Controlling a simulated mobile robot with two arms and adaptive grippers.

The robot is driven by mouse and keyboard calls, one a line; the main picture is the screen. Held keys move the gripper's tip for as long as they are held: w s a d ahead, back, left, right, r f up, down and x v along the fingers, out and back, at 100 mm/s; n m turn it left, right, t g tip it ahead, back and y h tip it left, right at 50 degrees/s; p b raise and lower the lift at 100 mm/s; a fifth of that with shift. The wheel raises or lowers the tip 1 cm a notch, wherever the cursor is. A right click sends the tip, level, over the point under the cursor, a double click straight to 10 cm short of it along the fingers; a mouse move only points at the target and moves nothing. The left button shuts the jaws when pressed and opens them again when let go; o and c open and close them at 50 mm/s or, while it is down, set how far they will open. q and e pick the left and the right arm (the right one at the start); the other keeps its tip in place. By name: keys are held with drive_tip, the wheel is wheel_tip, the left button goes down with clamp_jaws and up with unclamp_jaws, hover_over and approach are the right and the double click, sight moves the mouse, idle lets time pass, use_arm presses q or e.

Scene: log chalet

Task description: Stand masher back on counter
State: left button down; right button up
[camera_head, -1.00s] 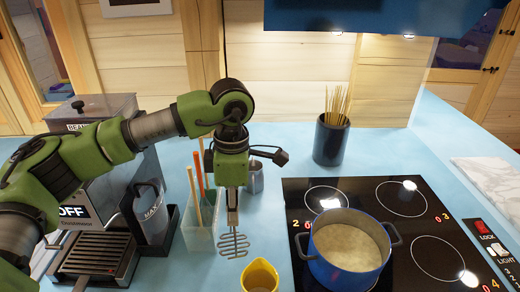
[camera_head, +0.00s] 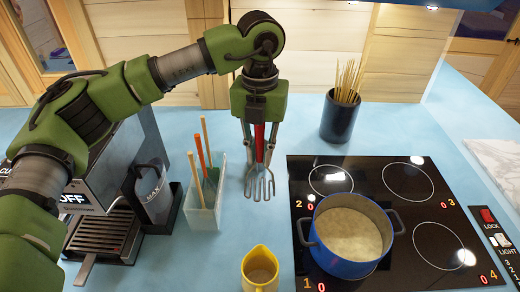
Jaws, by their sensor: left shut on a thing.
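The masher (camera_head: 260,185) has a red handle and a wavy metal head that points down. My left gripper (camera_head: 260,148) is shut on the masher's handle, with its fingers pointing down on either side of the red part. The masher hangs about upright between the utensil holder and the cooktop. I cannot tell whether its head touches the blue counter (camera_head: 225,258). My right gripper is not in view.
A clear holder (camera_head: 204,216) with several utensils stands left of the masher. A yellow jug (camera_head: 260,275) stands in front. The blue pot (camera_head: 345,268) is on the black cooktop (camera_head: 440,240) at right. A dark spaghetti canister (camera_head: 338,120) stands behind.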

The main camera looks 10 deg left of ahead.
use_arm(q)
drive_tip(key=shift+f+b, duration=0.2)
drive_tip(key=shift+b, duration=0.2)
wheel_tip(320, 180, down, 18)
drive_tip(key=b, duration=1.4)
drive_tip(key=shift+r+b, duration=0.25)
drive_tip(key=shift+b, duration=0.05)
drive_tip(key=shift+f+b, duration=0.65)
drive_tip(key=c, duration=1.9)
unclamp_jaws()
drive_tip(key=shift+r, duration=0.1)
